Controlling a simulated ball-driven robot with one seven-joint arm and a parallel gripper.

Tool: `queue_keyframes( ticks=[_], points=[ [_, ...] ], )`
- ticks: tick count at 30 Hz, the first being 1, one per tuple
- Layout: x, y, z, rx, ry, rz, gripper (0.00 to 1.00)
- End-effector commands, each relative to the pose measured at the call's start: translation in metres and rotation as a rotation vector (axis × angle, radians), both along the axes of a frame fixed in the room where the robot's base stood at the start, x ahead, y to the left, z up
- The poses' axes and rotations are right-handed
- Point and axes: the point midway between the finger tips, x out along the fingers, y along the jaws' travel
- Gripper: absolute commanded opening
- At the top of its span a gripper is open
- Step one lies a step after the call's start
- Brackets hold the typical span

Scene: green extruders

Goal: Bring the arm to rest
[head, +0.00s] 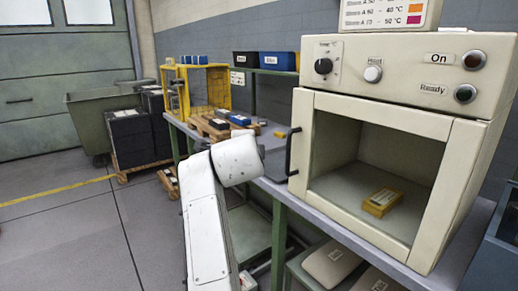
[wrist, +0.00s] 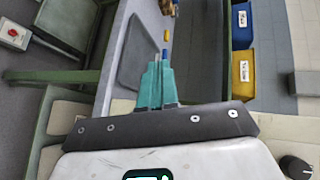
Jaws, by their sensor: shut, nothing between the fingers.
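My gripper (wrist: 157,68) shows in the wrist view with its teal fingers together and nothing between them. It points along the grey bench (wrist: 180,60), over or beside a dark mat (wrist: 138,48). In the head view my white arm rises in the lower middle and bends at a rounded joint in front of the bench edge. The gripper itself is hidden there. I cannot tell the exact gap between the fingers and the bench.
A yellow crate (head: 215,83) and wooden pallet (head: 210,126) stand farther back. Bins (head: 277,61) sit on a shelf. The floor (head: 70,235) at left is clear.

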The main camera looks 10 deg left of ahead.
Motion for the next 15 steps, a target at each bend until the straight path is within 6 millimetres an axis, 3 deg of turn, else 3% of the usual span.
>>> queue_keyframes(
  ticks=[6,8,11,15],
  points=[
    [-0.013,0.013,0.006,0.0,0.0,0.0,0.0],
    [-0.013,0.007,-0.001,-0.014,0.008,-0.005,0.0],
    [-0.013,-0.018,-0.028,-0.08,0.035,-0.016,0.0],
    [-0.021,-0.08,-0.09,-0.239,0.109,-0.029,0.0]
  ],
)
